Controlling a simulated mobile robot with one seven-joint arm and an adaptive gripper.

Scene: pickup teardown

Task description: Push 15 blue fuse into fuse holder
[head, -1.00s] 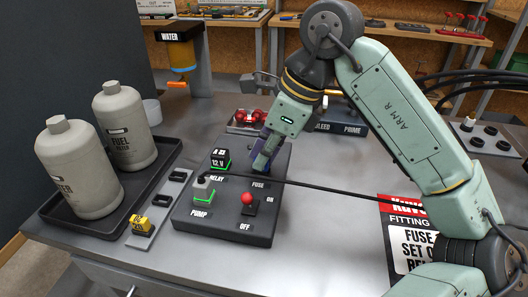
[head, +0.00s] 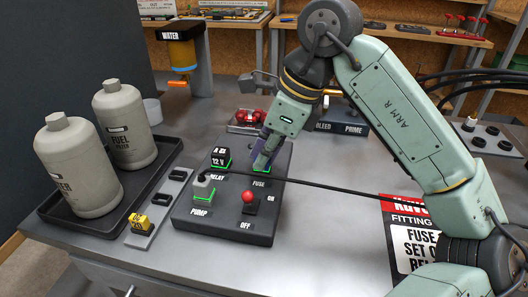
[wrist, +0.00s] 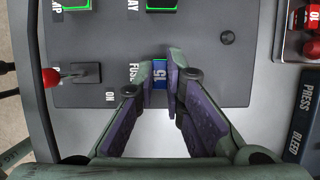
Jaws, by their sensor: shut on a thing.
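The blue fuse (wrist: 160,74), marked 15, shows between my fingertips in the wrist view, at the spot labelled FUSE on the dark panel (wrist: 205,75). My gripper (wrist: 161,82) is shut on it, with one purple-padded finger on each side. In the head view my gripper (head: 262,164) points down onto the panel (head: 225,222) above the FUSE label. A green glow shows at the foot of the fingers there. The fuse holder itself is mostly hidden by the fingers and the fuse, so its seating depth cannot be seen.
A relay (head: 221,158) and a pump plug (head: 203,188) sit on green-lit sockets. A red-knobbed switch (head: 248,198) and a black cable (head: 320,185) are close by. Bare table lies right of the panel.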

